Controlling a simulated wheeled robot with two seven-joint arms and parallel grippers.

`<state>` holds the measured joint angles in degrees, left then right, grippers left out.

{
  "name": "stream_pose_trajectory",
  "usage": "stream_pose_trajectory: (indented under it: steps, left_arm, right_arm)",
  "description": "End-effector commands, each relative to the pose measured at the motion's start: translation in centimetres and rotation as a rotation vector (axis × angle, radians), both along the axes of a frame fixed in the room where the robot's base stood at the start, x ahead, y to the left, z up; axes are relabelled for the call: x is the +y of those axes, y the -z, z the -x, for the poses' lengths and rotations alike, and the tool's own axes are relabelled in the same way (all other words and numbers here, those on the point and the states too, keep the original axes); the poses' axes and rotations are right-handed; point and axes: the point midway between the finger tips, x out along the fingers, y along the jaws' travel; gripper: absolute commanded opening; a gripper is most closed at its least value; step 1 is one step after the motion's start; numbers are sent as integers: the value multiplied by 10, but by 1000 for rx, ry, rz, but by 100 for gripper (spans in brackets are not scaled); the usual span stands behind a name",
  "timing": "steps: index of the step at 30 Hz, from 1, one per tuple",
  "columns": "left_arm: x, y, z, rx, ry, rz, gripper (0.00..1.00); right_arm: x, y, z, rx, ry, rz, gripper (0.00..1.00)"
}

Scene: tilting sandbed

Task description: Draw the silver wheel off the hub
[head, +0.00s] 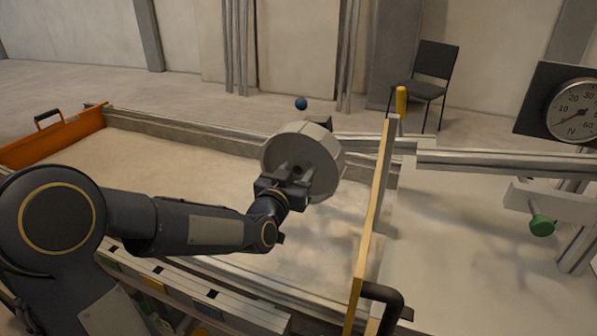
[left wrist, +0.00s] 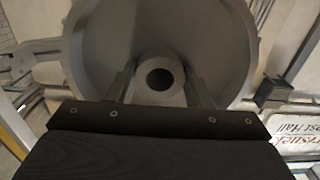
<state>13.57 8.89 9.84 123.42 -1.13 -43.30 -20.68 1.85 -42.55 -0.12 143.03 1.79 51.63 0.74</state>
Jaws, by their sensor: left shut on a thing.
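The silver wheel (head: 318,150) is a broad grey disc with a thick rim, seen near the middle of the head view. It fills the upper part of the left wrist view (left wrist: 95,50), where a round boss with a dark central hole faces the camera. My left gripper (head: 292,178) is shut on the wheel's central boss, one finger on each side of it. A small dark block (head: 318,122) shows just behind the wheel's top edge. Whether the wheel still sits on the hub cannot be told. My right gripper is not in view.
A sandbed with metal rails (head: 190,135) lies below the wheel. A yellow-edged upright panel (head: 372,225) stands just right. An orange end board (head: 55,138) is at far left, a dial gauge (head: 572,110) and green knob (head: 541,226) at right. A chair (head: 428,80) stands behind.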

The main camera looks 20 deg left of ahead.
Motion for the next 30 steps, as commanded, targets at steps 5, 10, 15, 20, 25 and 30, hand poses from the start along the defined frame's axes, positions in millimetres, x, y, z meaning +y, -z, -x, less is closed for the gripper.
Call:
stream_pose_trajectory:
  steps: [5,10,15,20,25,30]
  left_arm:
    - [0,-3,4,-9,-1,-2,20]
    - [0,-3,4,-8,0,-1,20]
    - [0,-3,4,-8,0,-1,20]
    - [-1,-3,8,-9,0,-2,20]
    - [-1,-3,15,-8,0,-1,20]
    - [-1,-3,21,-10,-1,-2,20]
  right_arm:
    - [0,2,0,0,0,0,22]
    - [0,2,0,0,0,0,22]
    - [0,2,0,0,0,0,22]
    - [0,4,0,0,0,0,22]
    - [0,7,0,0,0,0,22]
    - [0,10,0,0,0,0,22]
